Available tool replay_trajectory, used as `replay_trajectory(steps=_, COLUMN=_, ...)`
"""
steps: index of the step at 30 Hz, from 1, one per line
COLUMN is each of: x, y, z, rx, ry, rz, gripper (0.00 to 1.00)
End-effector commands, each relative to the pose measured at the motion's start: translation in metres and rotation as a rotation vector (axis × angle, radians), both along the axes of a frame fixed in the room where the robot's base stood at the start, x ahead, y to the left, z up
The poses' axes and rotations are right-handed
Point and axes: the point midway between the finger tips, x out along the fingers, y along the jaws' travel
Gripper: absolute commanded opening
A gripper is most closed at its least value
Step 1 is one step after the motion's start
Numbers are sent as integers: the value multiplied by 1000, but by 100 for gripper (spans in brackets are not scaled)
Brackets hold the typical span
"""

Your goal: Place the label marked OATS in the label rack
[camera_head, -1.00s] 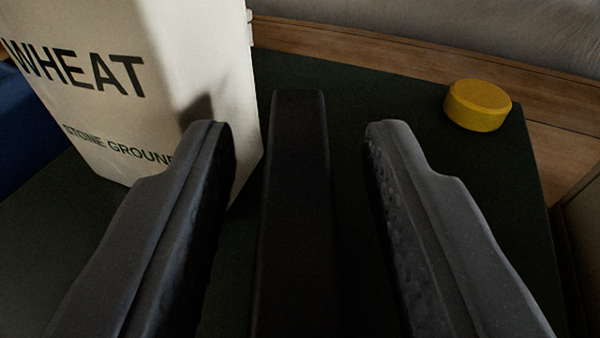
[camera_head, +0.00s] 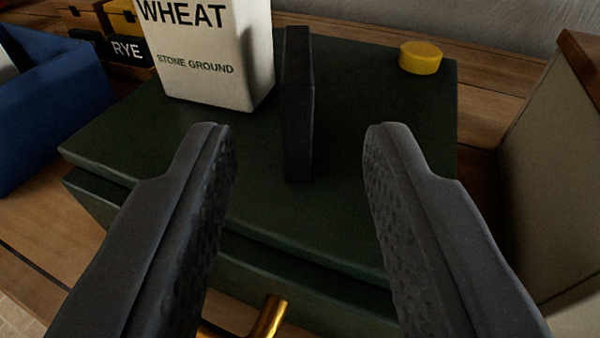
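A thin dark slab (camera_head: 298,105) stands upright on the dark green cabinet top, seen nearly edge-on. No lettering shows on it, so I cannot tell whether it is the OATS label. My gripper (camera_head: 296,132) is open and empty. Its fingers are in front of the slab, one to either side in the picture, not touching it. A black plate marked RYE (camera_head: 127,50) shows at the upper left, by small yellow-brown wooden boxes (camera_head: 82,18). I cannot make out a label rack for certain. No OATS lettering is visible.
A white WHEAT bag (camera_head: 215,55) stands on the green cabinet (camera_head: 200,150), left of the slab. A yellow disc (camera_head: 420,58) lies at the back right. A brass handle (camera_head: 268,318) juts out in front. A blue bin (camera_head: 60,110) is left; a pale wood-topped box (camera_head: 555,160) is right.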

Motion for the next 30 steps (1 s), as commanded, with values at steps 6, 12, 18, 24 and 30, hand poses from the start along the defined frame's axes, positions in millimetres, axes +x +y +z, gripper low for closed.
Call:
replay_trajectory(steps=6, x=-16, y=0, z=3, rx=1, ry=-2, rz=3, gripper=35)
replay_trajectory(steps=12, x=-19, y=-1, z=3, rx=1, ry=-1, rz=3, gripper=35)
replay_trajectory(steps=18, x=-17, y=0, z=12, rx=-2, ry=-5, rz=-6, gripper=35)
replay_trajectory(steps=24, x=-10, y=0, z=89, rx=-20, ry=-26, rz=-64, gripper=35)
replay_trajectory(steps=30, x=-31, y=-2, z=202, rx=-25, ry=-13, rz=-130, gripper=35)
